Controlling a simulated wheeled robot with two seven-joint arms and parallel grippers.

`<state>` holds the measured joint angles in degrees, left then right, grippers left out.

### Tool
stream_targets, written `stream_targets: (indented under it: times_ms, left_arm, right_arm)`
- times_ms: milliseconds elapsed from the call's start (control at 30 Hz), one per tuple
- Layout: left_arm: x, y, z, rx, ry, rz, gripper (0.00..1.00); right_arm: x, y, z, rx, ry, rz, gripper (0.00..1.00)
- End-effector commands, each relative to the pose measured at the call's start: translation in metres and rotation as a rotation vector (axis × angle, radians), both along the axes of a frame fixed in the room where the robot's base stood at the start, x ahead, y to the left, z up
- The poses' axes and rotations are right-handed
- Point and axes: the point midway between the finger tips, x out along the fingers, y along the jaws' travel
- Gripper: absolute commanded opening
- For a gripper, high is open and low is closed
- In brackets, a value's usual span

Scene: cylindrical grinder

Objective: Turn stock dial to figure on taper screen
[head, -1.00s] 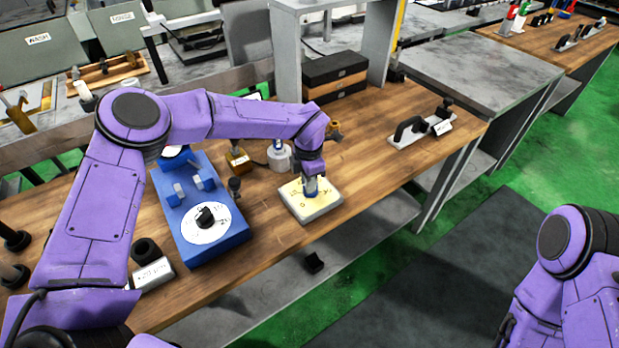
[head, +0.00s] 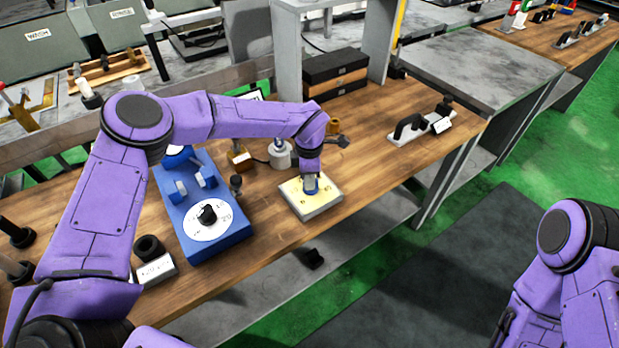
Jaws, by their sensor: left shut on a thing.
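A blue fixture (head: 225,242) on the wooden bench carries a white round dial (head: 207,231) with a black knob (head: 208,213); numbers on the dial's rim are too small to read surely. A cream square block (head: 305,208) with dark marks on its top lies to its right. My left gripper (head: 311,187) points down onto this block, shut on a small blue-grey piece, and hides its middle.
A labelled grey block (head: 157,271) stands left of the blue fixture. A grey round piece (head: 281,154) and a brass block (head: 238,157) stand behind the cream block. Bench room between is clear.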

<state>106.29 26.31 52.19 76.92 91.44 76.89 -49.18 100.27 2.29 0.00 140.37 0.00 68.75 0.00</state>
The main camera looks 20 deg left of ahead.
Motion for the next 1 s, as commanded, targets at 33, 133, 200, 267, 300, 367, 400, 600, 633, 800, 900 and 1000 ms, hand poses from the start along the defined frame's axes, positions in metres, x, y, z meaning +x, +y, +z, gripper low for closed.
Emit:
stream_targets:
  times_ms: [33, 133, 200, 267, 300, 367, 400, 600, 633, 800, 900, 1000]
  left_arm:
    - [0.001, 0.000, 0.001, 0.000, -0.002, 0.001, 0.00]
    - [0.001, 0.000, 0.001, 0.000, -0.002, 0.002, 0.00]
    - [0.001, 0.000, 0.001, 0.000, -0.002, 0.002, 0.36]
    - [0.001, 0.000, 0.001, 0.000, -0.002, 0.002, 0.43]
    - [0.001, 0.000, 0.001, -0.001, -0.001, 0.002, 0.43]
    - [0.001, 0.000, 0.000, -0.001, -0.001, 0.002, 0.43]
    - [0.000, 0.000, 0.000, -0.001, -0.001, 0.002, 0.43]
    - [0.001, 0.000, 0.008, -0.001, -0.004, 0.002, 0.43]
    - [0.001, 0.000, 0.013, -0.001, -0.004, 0.003, 0.43]
    - [0.001, 0.000, 0.052, -0.001, -0.007, 0.002, 0.43]
    - [0.001, 0.000, 0.076, -0.001, -0.007, 0.002, 0.43]
    - [0.001, 0.001, 0.093, 0.000, -0.004, 0.003, 0.43]
  right_arm:
    - [0.000, 0.000, 0.000, 0.000, 0.000, 0.000, 0.43]
    - [0.000, 0.000, 0.000, 0.000, 0.000, 0.000, 0.43]
    - [0.000, 0.000, 0.000, 0.000, 0.000, 0.000, 0.43]
    - [0.000, 0.000, 0.000, 0.000, 0.000, 0.000, 0.43]
    - [0.000, 0.000, 0.000, 0.000, 0.000, 0.000, 0.43]
    - [0.000, 0.000, 0.000, 0.000, 0.000, 0.000, 0.43]
    - [0.000, 0.000, 0.000, 0.000, 0.000, 0.000, 0.43]
    - [0.000, 0.000, -0.004, 0.000, 0.000, 0.000, 0.43]
    - [0.000, 0.000, -0.006, 0.000, 0.000, 0.000, 0.43]
    - [0.000, 0.000, -0.018, 0.000, 0.000, 0.000, 0.43]
    - [0.000, 0.000, -0.023, 0.000, 0.000, 0.000, 0.43]
    - [0.000, 0.000, -0.025, 0.000, 0.000, 0.000, 0.43]
